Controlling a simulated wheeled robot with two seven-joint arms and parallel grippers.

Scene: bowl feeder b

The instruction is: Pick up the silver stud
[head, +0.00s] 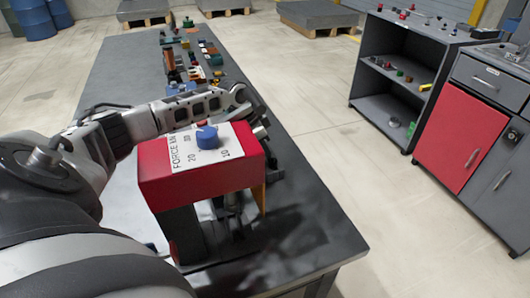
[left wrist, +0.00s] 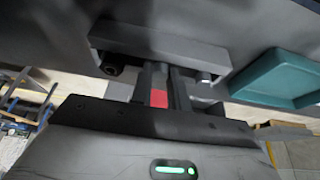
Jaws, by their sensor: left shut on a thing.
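My left arm reaches in from the left, behind the red force gauge (head: 200,170). Its gripper (head: 262,132) is by the back right corner of the gauge and partly hidden by it. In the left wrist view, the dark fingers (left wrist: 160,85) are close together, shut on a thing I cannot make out. A patch of red shows between them; I cannot tell what it belongs to. I cannot pick out the silver stud for certain in either view. My right gripper is out of view.
The gauge has a blue knob (head: 207,137) and stands at the near end of the dark table (head: 318,222). Several small parts (head: 190,65) lie along the far part. A red-doored cabinet (head: 462,130) stands right. A teal tray (left wrist: 285,78) is in the wrist view.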

